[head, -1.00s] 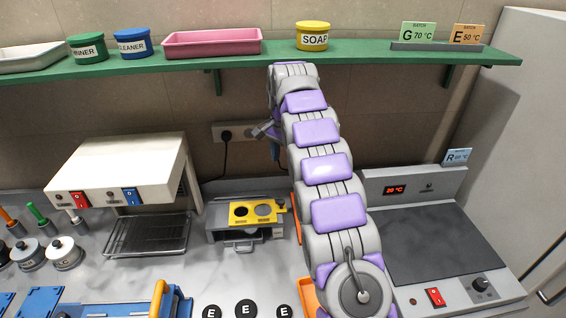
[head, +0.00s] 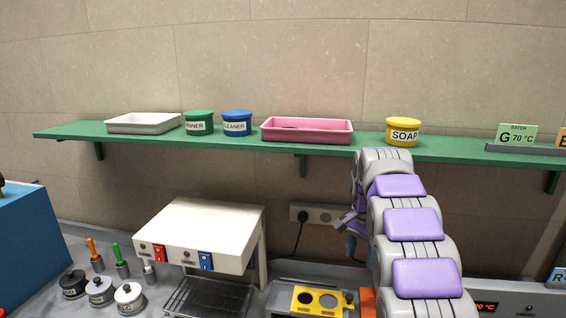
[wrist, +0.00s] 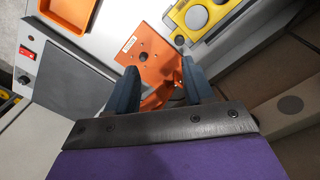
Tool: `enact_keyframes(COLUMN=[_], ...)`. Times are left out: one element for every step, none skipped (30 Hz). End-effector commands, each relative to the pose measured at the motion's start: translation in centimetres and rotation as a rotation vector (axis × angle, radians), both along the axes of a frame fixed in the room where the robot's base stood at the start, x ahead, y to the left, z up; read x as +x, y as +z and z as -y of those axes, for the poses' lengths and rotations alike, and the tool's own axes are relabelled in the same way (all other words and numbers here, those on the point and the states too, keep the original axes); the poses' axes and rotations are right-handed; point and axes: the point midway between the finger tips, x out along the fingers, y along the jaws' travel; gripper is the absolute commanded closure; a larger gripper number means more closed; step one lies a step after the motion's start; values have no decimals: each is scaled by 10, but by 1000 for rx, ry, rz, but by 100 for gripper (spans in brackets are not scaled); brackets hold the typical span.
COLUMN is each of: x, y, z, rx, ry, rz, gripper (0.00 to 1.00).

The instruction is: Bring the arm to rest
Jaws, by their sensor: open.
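My arm with purple pads rises at the right of the head view, its upper end just in front of the green shelf (head: 330,150). My gripper (head: 350,232) shows small and partly hidden left of the arm, below the shelf. In the wrist view my gripper (wrist: 158,85) has its two dark fingers apart, with nothing held between them. Beyond the fingers lies an orange part with a square plate (wrist: 140,52), apart from the fingers as far as I can tell.
The shelf holds a white tray (head: 143,123), a pink tray (head: 306,130), a soap tub (head: 403,132) and other tubs. Below stand a white heater unit (head: 200,235) and a yellow-topped device (head: 318,300). A blue block (head: 30,240) is at left. The wall socket (head: 315,213) is near my gripper.

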Motion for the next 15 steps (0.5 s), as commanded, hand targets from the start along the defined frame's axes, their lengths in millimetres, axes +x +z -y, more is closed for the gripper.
enact_keyframes(x=[-11, -16, -23, -29, -35, -42, -48, -54, -63, -69, -76, -85, -91, -97, -107], y=[3, 6, 9, 10, 10, 14, 15, 16, 17, 19, 20, 20, 20, 22, 22], z=[-3, -4, -6, -7, -8, -10, -11, -12, -14, -15, -16, -18, -19, -21, -22], rx=[-1, 0, 0, 0, 0, 0, -1, 1, 1, 1, 2, 4, 4, 4, 5], ry=[17, 29, 45, 57, 69, 84, 97, 108, 125, 136, 149, 166, 177, 190, 206], rz=[-7, -9, -11, -16, -19, -18, -18, -23, -26, -28, -30, -38, -39, -39, -42], gripper=[48, 48, 48, 48, 48, 48, 48, 48, 48, 48, 48, 48, 48, 48, 48])
